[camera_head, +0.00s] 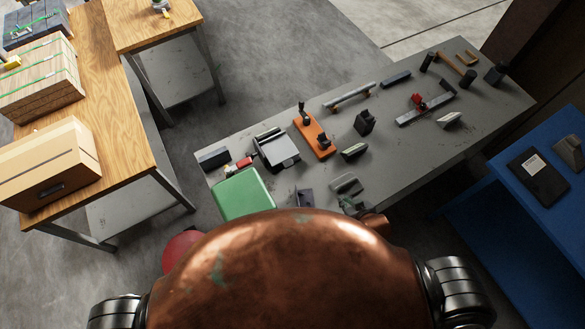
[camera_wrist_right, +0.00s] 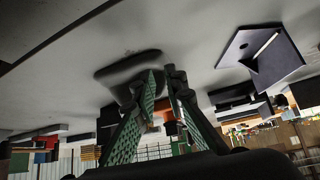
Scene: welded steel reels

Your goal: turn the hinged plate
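A light grey plate in a dark frame (camera_head: 281,150) lies on the grey table, left of the orange base; it looks like the hinged plate, but I cannot see its hinge clearly. My right gripper (camera_head: 349,204) is low over the table's near edge, to the right of and nearer than that plate, and partly hidden by a copper dome. In the right wrist view my right gripper (camera_wrist_right: 165,76) has two green-padded fingers with a narrow gap between the tips and nothing clearly held. A dark rounded piece (camera_wrist_right: 127,64) shows just beyond the tips. My left gripper is not in view.
The grey table (camera_head: 235,143) carries an orange base with an upright handle (camera_head: 316,138), a green box (camera_head: 243,195), a dark block (camera_head: 365,123) and a purple-grey block (camera_head: 305,198). A wooden table (camera_head: 125,130) is at left, a blue surface (camera_head: 525,214) at right.

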